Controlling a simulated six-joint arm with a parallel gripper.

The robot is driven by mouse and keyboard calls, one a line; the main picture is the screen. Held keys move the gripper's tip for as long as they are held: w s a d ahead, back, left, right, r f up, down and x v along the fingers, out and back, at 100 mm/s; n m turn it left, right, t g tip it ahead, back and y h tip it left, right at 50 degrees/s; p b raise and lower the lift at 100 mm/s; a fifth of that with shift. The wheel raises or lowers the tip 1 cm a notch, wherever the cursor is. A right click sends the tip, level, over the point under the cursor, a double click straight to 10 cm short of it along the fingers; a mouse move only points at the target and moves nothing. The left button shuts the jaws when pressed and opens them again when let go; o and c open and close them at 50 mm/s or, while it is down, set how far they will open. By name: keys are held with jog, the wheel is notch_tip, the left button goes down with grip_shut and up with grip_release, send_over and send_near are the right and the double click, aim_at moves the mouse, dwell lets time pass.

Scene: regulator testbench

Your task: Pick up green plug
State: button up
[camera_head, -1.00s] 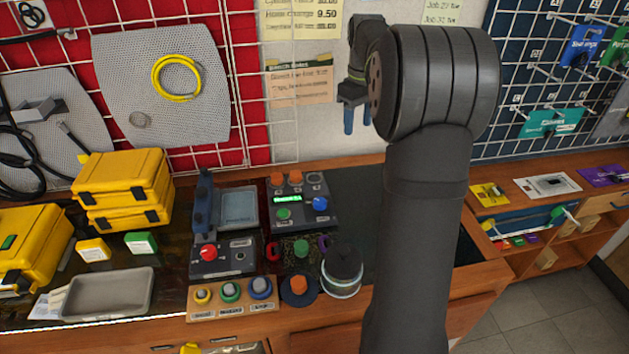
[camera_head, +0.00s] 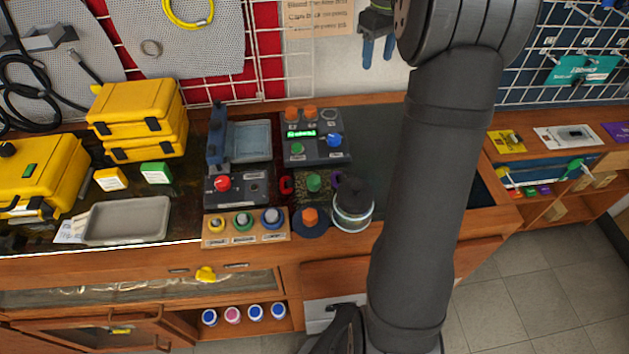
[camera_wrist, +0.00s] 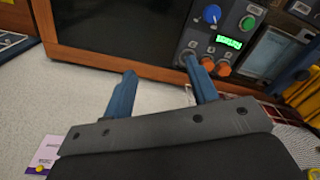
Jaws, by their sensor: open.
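My gripper (camera_head: 378,48) is open and empty, high in front of the back wall, behind and above the bench. Its two blue fingers are spread in the wrist view (camera_wrist: 160,68). Several green pieces show, and I cannot tell for sure which is the plug. One green round piece (camera_head: 314,182) stands in a small dark tray between a red ring and a purple ring. Another green piece (camera_head: 297,149) is on the dark regulator panel, also in the wrist view (camera_wrist: 247,22).
The dark panel (camera_head: 318,158) carries orange pieces and a blue knob. A glass jar (camera_head: 352,205) and an orange-topped dark disc (camera_head: 311,221) stand in front. A grey tray (camera_head: 126,221) and yellow cases (camera_head: 140,110) are at left. My arm hides part of the bench's right side.

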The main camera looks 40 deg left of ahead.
send_over(314, 180)
jog(key=shift+m, duration=0.4)
jog(key=f, duration=1.5)
jog(key=shift+w+d, duration=0.3)
jog(key=shift+d, duration=0.05)
jog(key=f, duration=0.4)
jog(key=shift+s+a+f, duration=0.25)
jog(key=shift+s+a, duration=0.05)
jog(key=shift+a, duration=0.05)
jog(key=shift+f, duration=0.7)
jog(key=shift+c, duration=0.3)
jog(key=c, duration=1)
